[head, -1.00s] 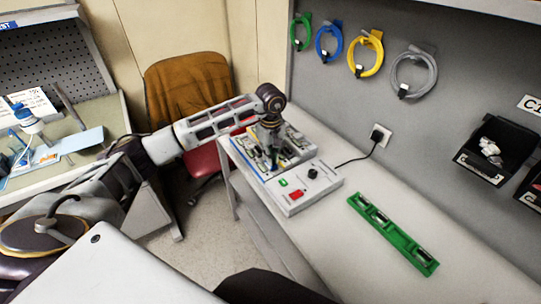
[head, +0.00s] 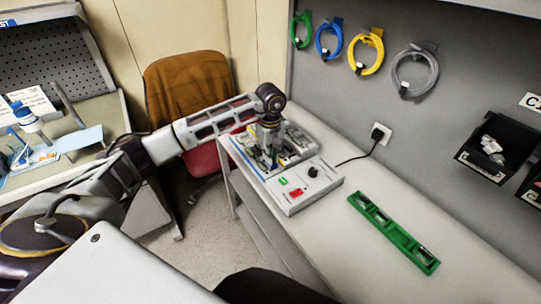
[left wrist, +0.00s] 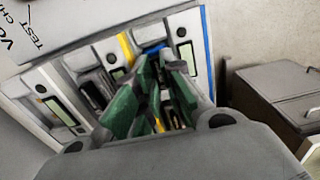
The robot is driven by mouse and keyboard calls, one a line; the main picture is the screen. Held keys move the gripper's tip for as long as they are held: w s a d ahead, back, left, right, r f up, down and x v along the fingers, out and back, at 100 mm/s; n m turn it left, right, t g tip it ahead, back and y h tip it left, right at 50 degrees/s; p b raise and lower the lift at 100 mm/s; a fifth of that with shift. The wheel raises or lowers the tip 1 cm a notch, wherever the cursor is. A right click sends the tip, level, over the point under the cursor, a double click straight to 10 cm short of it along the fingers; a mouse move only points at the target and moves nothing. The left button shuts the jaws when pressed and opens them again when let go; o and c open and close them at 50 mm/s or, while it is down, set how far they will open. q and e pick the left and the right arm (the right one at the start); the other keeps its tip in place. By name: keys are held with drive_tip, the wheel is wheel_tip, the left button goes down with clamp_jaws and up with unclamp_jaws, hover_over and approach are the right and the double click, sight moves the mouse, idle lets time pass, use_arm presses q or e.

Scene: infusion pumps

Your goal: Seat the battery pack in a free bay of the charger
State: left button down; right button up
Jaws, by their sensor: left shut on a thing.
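The charger (head: 315,184) stands on the bench, with a row of bays behind its control panel. My left gripper (head: 271,158) points down over the bays. In the left wrist view its green-padded fingers (left wrist: 155,88) are shut on the battery pack, which is largely hidden between them. The charger also shows there (left wrist: 47,75), with pale bay units, dark slots, and yellow and blue strips around the fingers. I cannot tell how deep the held pack sits in a bay. My right gripper is not in view.
A green tray (head: 354,199) lies on the bench to the right of the charger. Coiled cables (head: 366,55) and a black bin (head: 484,160) are on the wall. A black plug (head: 377,134) and cord sit behind the charger.

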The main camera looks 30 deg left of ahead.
use_arm(q)
drive_tip(key=shift+f, duration=0.2)
idle(0.5)
drive_tip(key=c, duration=1.4)
unclamp_jaws()
drive_tip(key=shift+c, duration=0.2)
drive_tip(key=shift+r, duration=0.65)
wheel_tip(320, 180, up, 11)
drive_tip(key=shift+f, duration=0.2)
drive_tip(key=shift+s+f, duration=0.1)
